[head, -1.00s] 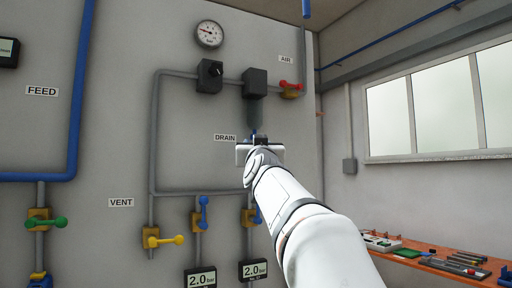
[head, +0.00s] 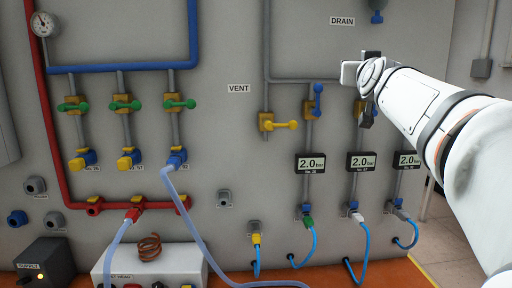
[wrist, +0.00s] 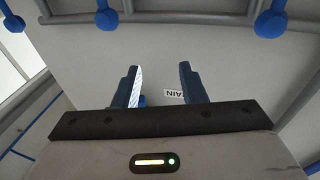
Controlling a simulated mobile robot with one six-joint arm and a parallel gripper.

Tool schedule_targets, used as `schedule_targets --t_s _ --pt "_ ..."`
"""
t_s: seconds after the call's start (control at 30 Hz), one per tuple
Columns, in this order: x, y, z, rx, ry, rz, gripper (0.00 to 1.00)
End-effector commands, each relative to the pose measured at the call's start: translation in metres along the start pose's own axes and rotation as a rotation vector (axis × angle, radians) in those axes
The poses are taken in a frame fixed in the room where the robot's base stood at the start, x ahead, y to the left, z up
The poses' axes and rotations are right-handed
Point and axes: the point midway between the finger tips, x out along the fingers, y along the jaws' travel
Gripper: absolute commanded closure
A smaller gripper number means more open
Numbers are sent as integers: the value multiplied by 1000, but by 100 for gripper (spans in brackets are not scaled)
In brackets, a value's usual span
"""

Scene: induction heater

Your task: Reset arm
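My arm reaches in from the right in the head view, with my gripper (head: 370,88) in front of the grey wall panel, below the DRAIN label (head: 342,21). In the wrist view my gripper (wrist: 157,88) has its two dark fingers apart with nothing between them.
The wall carries green-handled valves (head: 125,105), a yellow-handled valve (head: 280,124), a blue-handled valve (head: 318,100) and 2.0 bar displays (head: 311,163). Clear hoses (head: 190,215) and blue hoses (head: 313,240) hang below. A white heater box (head: 175,262) stands on the orange bench (head: 390,272).

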Motion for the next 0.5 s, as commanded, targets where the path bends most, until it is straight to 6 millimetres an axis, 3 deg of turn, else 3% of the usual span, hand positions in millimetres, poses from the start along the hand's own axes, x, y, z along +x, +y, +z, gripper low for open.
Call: schedule_targets --t_s 0.1,0.27,0.5 --pt "-29 -33 76 4 -245 -94 62" --pt "-89 -63 173 1 -561 -180 62" --pt "-219 -80 300 -38 -1037 -240 62"
